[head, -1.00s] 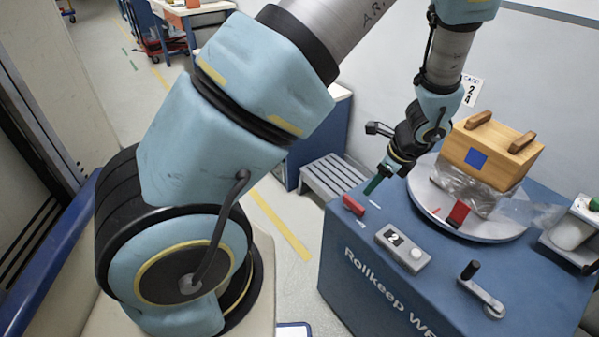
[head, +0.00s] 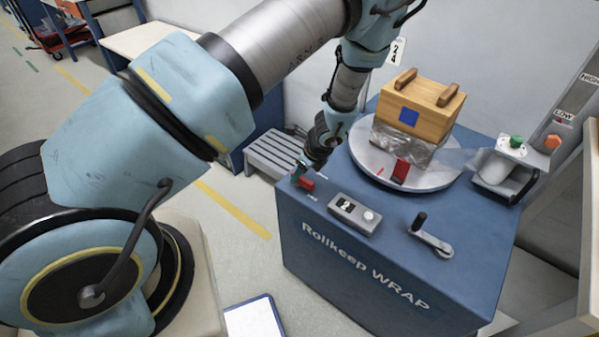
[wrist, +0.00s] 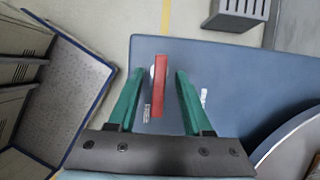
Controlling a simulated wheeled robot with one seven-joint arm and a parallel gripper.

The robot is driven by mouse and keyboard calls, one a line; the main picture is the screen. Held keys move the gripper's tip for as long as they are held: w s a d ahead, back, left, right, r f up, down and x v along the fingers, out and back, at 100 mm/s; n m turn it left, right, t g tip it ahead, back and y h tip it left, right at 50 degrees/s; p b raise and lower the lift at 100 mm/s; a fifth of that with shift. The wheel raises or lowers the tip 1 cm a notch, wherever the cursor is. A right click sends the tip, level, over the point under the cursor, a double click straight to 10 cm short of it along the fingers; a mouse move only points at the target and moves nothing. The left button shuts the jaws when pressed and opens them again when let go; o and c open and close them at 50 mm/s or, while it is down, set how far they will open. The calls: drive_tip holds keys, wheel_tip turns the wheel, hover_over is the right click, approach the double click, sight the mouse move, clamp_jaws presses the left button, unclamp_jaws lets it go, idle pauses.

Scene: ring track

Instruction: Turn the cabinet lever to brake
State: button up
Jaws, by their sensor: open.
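The blue cabinet (head: 385,265) has a red lever (head: 305,184) near the far left corner of its top. In the wrist view the red lever (wrist: 159,88) lies lengthwise between the two green fingers, with a gap to each. My gripper (head: 298,174) is open, close over the lever in the head view; whether it touches is not clear. In the wrist view my gripper (wrist: 159,76) straddles the lever. Small white markings beside the lever are too small to read.
A turntable (head: 358,153) carries a wooden box (head: 425,105) partly wrapped in film. A grey counter box (head: 354,214) and a crank (head: 432,240) are on the cabinet top. A film roll post (head: 495,170) stands at right. A grey step stool (head: 272,152) is beyond the cabinet.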

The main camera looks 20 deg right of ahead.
drive_tip(key=shift+w+a+f, duration=0.1)
drive_tip(key=shift+f, duration=0.25)
clamp_jaws()
idle(0.5)
